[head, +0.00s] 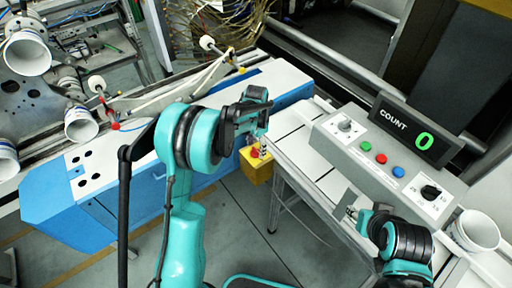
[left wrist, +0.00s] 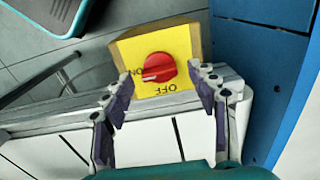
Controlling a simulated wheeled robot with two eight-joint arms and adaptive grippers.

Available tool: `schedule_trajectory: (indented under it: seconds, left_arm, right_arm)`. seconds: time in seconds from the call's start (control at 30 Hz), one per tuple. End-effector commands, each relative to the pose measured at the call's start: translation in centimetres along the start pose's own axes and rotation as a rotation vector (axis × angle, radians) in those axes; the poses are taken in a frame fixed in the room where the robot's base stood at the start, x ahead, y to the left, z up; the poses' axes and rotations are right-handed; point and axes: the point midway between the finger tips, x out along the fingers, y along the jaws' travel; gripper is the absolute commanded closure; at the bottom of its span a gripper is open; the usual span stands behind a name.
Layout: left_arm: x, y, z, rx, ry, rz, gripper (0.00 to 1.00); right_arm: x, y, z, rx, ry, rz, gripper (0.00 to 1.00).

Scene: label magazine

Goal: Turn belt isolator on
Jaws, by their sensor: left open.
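The belt isolator is a yellow box (head: 257,172) with a red knob, low beside the grey bench in the head view. In the left wrist view its red knob (left wrist: 159,67) sits on the yellow face (left wrist: 185,42), with an ON mark to the left and an OFF mark below, both upside down. I cannot tell for sure which mark the knob points to. My left gripper (head: 262,140) is open just above the box; in the left wrist view its fingers (left wrist: 160,82) stand apart either side of the knob, with no clear contact.
A grey control panel (head: 330,135) with coloured buttons, dials and a COUNT display (head: 416,130) reading 0 stands at right. My right gripper (head: 350,208) is beside it; its fingers are unclear. A blue-white cabinet (head: 100,215) is at left, a white cup (head: 474,230) at right.

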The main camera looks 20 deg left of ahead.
Motion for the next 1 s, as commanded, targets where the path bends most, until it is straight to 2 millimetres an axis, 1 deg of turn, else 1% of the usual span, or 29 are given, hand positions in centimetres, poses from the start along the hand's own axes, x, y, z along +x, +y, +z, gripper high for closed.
schedule_trajectory:
  seconds: [0.17, 0.4, 0.5, 0.6, 0.7, 1.0]
  left_arm:
    - [-3.1, 0.0, 0.1, 0.000, 0.000, 0.000, 0.41]
    - [-8.3, 0.0, 0.0, 0.000, 0.000, 0.000, 0.41]
    - [-9.8, 0.0, 0.0, 0.000, 0.000, 0.000, 0.41]
    - [-10.9, 0.0, 0.0, 0.000, 0.000, 0.000, 0.41]
    - [-11.4, 0.0, 0.0, 0.000, 0.000, 0.000, 0.41]
    - [-11.5, 0.0, 0.0, 0.000, 0.000, 0.000, 0.41]
  right_arm:
    - [0.0, 0.0, 0.0, 0.000, 0.000, 0.000, 0.60]
    - [0.0, 0.0, 0.0, 0.000, 0.000, 0.000, 0.60]
    - [0.0, 0.0, 0.0, 0.000, 0.000, 0.000, 0.60]
    - [0.0, 0.0, 0.0, 0.000, 0.000, 0.000, 0.60]
    - [0.0, 0.0, 0.0, 0.000, 0.000, 0.000, 0.60]
    - [0.0, 0.0, 0.0, 0.000, 0.000, 0.000, 0.60]
